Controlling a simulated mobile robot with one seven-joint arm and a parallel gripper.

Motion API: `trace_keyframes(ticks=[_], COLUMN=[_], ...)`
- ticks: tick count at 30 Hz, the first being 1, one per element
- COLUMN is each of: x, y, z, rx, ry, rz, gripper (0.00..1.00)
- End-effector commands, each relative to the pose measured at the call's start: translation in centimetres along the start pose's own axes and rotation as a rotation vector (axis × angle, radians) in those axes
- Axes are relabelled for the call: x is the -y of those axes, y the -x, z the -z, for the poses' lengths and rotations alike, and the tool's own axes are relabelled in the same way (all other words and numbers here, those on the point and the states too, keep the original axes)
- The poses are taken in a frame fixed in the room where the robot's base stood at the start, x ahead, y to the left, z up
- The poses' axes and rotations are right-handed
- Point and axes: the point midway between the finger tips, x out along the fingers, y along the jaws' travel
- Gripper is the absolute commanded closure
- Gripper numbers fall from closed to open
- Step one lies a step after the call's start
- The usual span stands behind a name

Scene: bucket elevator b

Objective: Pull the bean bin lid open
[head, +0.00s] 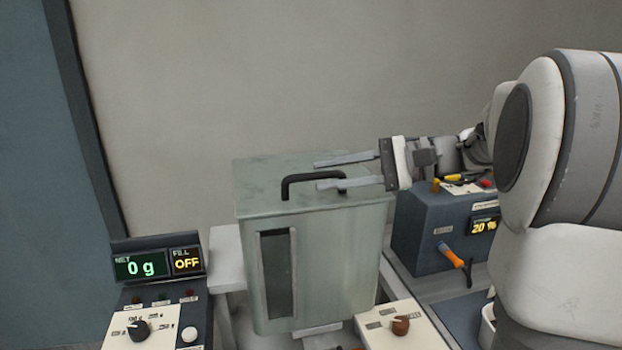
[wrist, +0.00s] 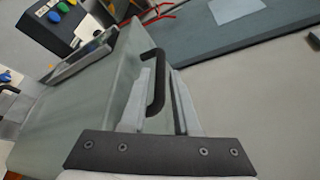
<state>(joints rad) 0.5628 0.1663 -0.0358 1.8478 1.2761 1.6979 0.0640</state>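The bean bin (head: 335,255) is a pale green-grey box with a dark window in its front. Its flat lid (head: 262,182) is down and carries a black bar handle (head: 295,179). My gripper (head: 316,175) reaches in from the right over the lid, its two pale fingers apart. The near finger overlaps the handle's right end in the head view. In the wrist view, the handle (wrist: 156,85) shows between the fingers of my gripper (wrist: 166,68), close to the left one. I cannot tell whether it touches either finger.
A scale panel (head: 155,264) reading 0 g and OFF stands at the left. A dark control box (head: 425,228) reading 20 %, with an orange-handled lever (head: 450,254), is at the right. A cream panel with a brown knob (head: 400,325) is in front. The wall side above the lid is clear.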

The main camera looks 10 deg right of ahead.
Motion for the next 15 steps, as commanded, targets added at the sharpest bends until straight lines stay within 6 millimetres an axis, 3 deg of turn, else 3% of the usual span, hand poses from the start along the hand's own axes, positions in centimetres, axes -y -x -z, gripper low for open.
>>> trace_keyframes(ticks=[6, 15], x=[0.0, 0.0], y=[-2.9, -3.6], z=[0.0, 0.0], rx=[0.001, -0.001], ry=[0.000, 0.000], rz=[-0.001, 0.000], gripper=[0.70, 0.70])
